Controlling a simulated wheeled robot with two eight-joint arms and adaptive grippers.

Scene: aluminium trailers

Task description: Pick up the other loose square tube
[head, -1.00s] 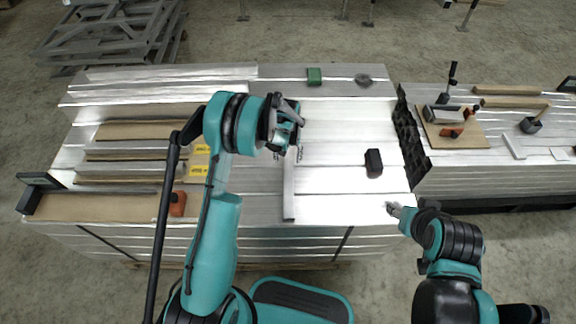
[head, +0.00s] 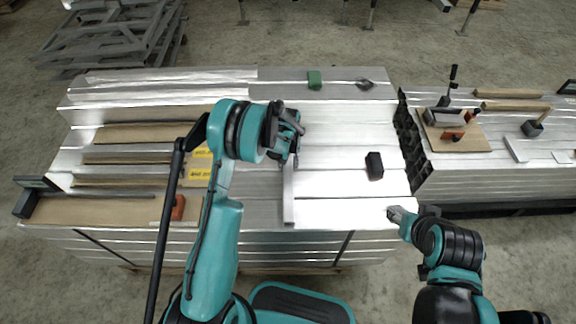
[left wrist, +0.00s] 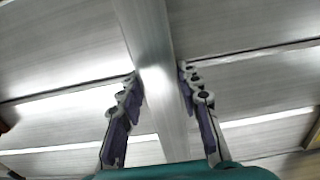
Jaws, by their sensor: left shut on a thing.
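A pale grey metal square tube (head: 288,198) lies on the stacked aluminium profiles, running from under my left gripper (head: 287,152) towards the front edge. In the left wrist view the tube (left wrist: 154,65) passes between the two fingers of my left gripper (left wrist: 160,85), which is shut on it. The tube's far end is hidden by the gripper in the head view. My right gripper (head: 393,213) is over the front right corner of the stack, and its jaw state is unclear.
A black block (head: 374,166) stands right of the tube. A green block (head: 314,79) and a dark piece (head: 364,84) lie at the back. Wooden strips and an orange tool (head: 178,207) lie left. A second stack at right carries a board (head: 455,139) and a pale bar (head: 516,149).

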